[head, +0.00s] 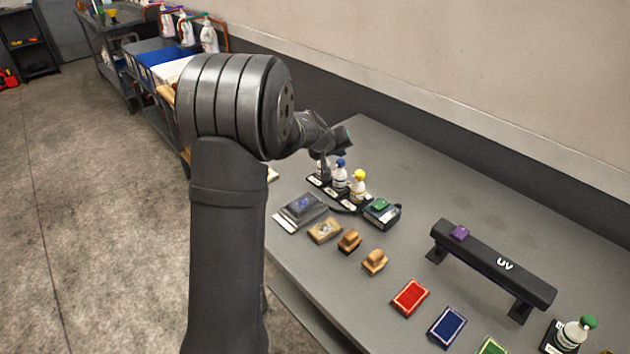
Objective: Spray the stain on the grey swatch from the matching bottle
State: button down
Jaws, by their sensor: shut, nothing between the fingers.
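Spray bottles stand in a row on a dark labelled rack (345,201): a blue-capped bottle (340,176), a yellow-capped bottle (358,186) and, at the left end, a bottle (322,171) whose top is hidden by my gripper. My gripper (324,157) is shut and empty, just above or beside that left bottle; I cannot tell whether it touches it. A green-capped bottle (576,333) stands apart at the lower right. Red (410,297), blue (447,327) and green (492,347) swatches lie along the front edge. I cannot make out a grey swatch or its stain.
A dark grey device (303,208), several wooden-backed brushes (349,241) and a box with a green top (381,211) lie near the rack. A black UV bar (495,264) stands on feet at the right. The table's back (430,175) is clear.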

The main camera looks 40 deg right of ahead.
notch_tip(320, 180, up, 6)
dwell(0.6)
dwell(0.5)
jog(key=shift+f, duration=3.75)
jog(key=shift+r, duration=4.9)
send_over(339, 163)
jog(key=shift+f, duration=2.2)
jog(key=shift+r, duration=0.1)
